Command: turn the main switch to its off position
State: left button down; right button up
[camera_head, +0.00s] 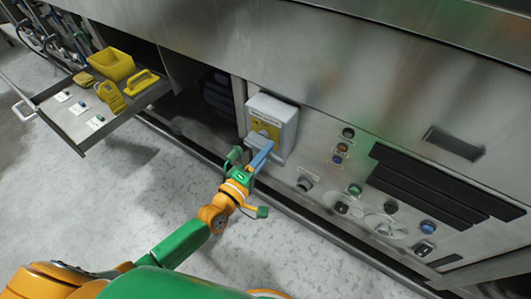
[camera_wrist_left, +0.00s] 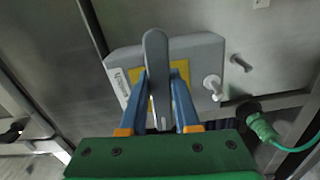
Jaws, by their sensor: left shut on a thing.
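The main switch is a light grey box (camera_head: 286,112) with a yellow plate (camera_head: 262,128), mounted on the steel machine front near the centre of the head view. The box (camera_wrist_left: 205,52) also fills the middle of the left wrist view. Its grey handle (camera_wrist_left: 155,45) points up in that view, over the yellow plate. My left gripper (camera_head: 265,152) is at the front of the box. In the left wrist view its blue fingers (camera_wrist_left: 162,78) are on either side of the handle and shut on it. In the head view the gripper hides most of the handle. My right gripper is not in view.
Right of the switch are buttons, knobs and indicators (camera_head: 355,189) and dark slats (camera_head: 430,185). An open drawer (camera_head: 66,137) at the left holds yellow items, including a bin (camera_head: 116,65), and several tags. The floor (camera_head: 100,205) before the machine is clear.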

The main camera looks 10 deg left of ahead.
pick_arm(q)
jog(key=shift+r+n, duration=0.2)
jog(key=shift+n, duration=0.3)
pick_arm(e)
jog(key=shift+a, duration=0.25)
pick_arm(q)
jog(key=c, duration=0.6)
grip_release()
jog(key=shift+c, duration=0.2)
jog(key=p+v, duration=0.1)
jog(key=v, duration=0.6)
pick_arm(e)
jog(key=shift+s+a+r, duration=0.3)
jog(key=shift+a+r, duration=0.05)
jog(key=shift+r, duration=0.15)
pick_arm(q)
jog(key=shift+r, duration=0.1)
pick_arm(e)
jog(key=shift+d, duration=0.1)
